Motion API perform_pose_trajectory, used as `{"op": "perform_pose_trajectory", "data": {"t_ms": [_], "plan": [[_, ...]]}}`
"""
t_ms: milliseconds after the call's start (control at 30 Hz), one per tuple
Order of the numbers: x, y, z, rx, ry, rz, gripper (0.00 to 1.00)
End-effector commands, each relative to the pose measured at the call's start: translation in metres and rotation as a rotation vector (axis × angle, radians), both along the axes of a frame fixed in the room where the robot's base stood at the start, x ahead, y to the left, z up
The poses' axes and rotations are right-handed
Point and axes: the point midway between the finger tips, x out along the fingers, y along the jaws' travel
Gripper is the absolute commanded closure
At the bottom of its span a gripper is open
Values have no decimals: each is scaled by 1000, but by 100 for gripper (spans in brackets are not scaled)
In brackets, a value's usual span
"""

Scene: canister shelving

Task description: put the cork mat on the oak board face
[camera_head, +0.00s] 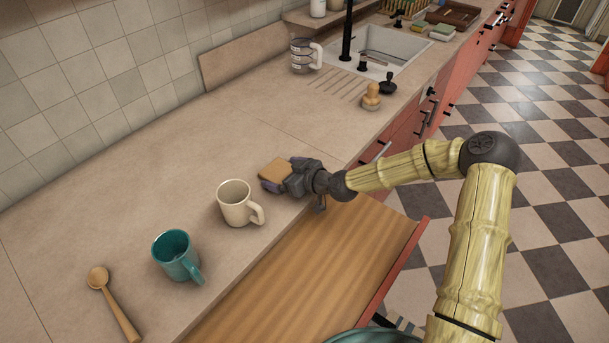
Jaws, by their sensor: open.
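A small tan square (276,168), which looks like the cork mat, lies at the countertop's front part, right of the cream mug. My gripper (284,180) is open at its right side, with its dark fingers close around or beside it. Whether the fingers touch it I cannot tell, and the gripper hides its right edge. A wide wood-grained board (325,250), which looks like the oak board, sticks out from under the counter at the lower middle. Its visible face is bare.
A cream mug (236,204), a teal mug (174,256) and a wooden spoon (111,300) lie along the counter to the left. A wooden-handled brush (371,97), a dark stopper (388,84) and a glass jug (301,55) stand near the sink (385,47). The mid-counter behind is clear.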

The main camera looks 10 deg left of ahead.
Motion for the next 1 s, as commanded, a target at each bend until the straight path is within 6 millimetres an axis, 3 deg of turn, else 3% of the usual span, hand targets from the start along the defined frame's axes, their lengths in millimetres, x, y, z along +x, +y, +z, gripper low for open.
{"op": "perform_pose_trajectory", "data": {"t_ms": [333,800,1000], "plan": [[-29,-39,28,-2,-1,-1,0],[-73,-114,65,1,1,-4,0],[-85,-132,72,1,1,-3,0]]}}
